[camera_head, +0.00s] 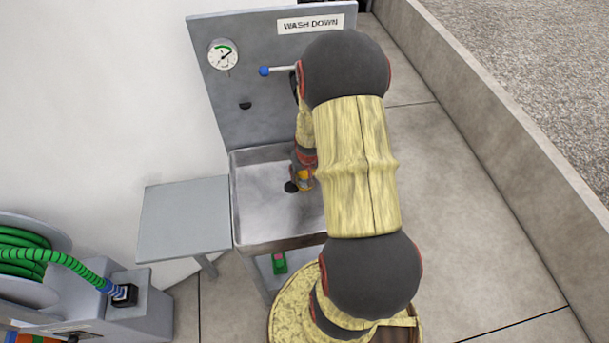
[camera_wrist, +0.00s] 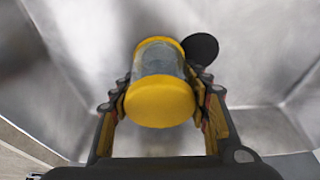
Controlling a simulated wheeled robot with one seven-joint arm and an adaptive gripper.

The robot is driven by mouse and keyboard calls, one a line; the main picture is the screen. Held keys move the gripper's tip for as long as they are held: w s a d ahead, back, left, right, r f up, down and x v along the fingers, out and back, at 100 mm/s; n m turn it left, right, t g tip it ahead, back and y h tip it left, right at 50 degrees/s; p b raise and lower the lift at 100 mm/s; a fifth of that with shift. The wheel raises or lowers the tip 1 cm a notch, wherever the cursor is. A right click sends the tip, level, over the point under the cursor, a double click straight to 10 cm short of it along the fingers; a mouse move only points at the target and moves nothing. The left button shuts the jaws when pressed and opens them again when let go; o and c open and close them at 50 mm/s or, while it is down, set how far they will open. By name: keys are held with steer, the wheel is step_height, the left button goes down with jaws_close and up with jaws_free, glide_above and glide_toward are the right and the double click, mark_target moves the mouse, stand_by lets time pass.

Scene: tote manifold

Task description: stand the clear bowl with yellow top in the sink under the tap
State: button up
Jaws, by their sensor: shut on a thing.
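The clear bowl with yellow top (camera_wrist: 159,100) is between my gripper's fingers in the wrist view, its yellow top facing the camera and a yellow rim at its far end. In the head view a small part of the bowl (camera_head: 304,180) shows inside the sink (camera_head: 262,215), close to the dark drain hole (camera_head: 290,187). My gripper (camera_wrist: 162,108) is shut on it, one finger on each side. The drain also shows in the wrist view (camera_wrist: 201,48). Whether the bowl touches the sink floor I cannot tell. The tap's spout is hidden behind my arm.
A grey back panel carries a gauge (camera_head: 223,55), a blue-tipped lever (camera_head: 277,70) and a WASH DOWN sign (camera_head: 310,24). A bare grey side shelf (camera_head: 184,216) adjoins the sink on the left. A green hose reel (camera_head: 30,250) stands at lower left. A low wall runs along the right.

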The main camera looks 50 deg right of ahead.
steer(key=shift+f, duration=0.1)
steer(key=o, duration=1.4)
steer(key=p+v, duration=0.4)
steer(key=v, duration=0.8)
steer(key=shift+r, duration=0.3)
